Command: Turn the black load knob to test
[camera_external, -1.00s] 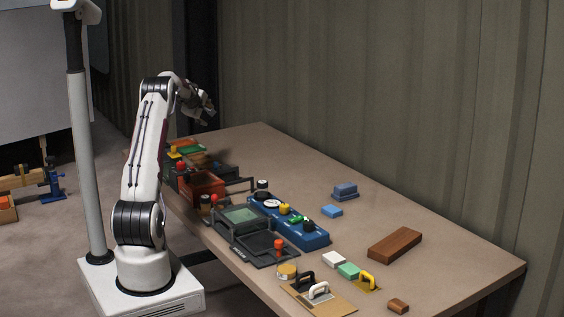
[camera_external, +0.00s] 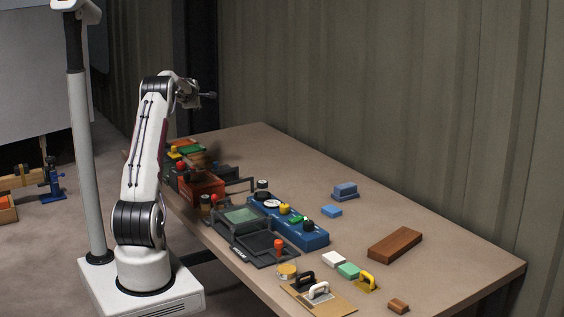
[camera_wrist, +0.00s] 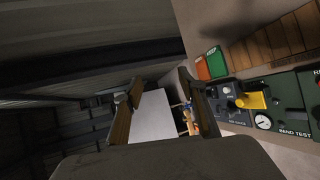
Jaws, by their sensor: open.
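My gripper (camera_external: 212,95) is up in the air above the far end of the workbench, pointing level to the right. In the wrist view its two fingers stand apart with nothing between them (camera_wrist: 160,82). A blue panel (camera_external: 318,240) on the bench carries a black knob (camera_external: 308,225), a yellow knob (camera_external: 284,208) and a round gauge (camera_external: 271,203). I cannot read labels there, so I cannot tell if that is the load knob. The wrist view shows a panel marked "BEND TEST" (camera_wrist: 290,124) with a gauge (camera_wrist: 263,121) and a yellow handle (camera_wrist: 251,100). My gripper touches none of these.
A dark framed fixture (camera_external: 262,262) sits in front of the blue panel. A red-brown box (camera_external: 203,188) is further back. A brown block (camera_external: 395,245), blue blocks (camera_external: 345,190) and handled pieces lie to the right. Bench space near the wall is mostly clear.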

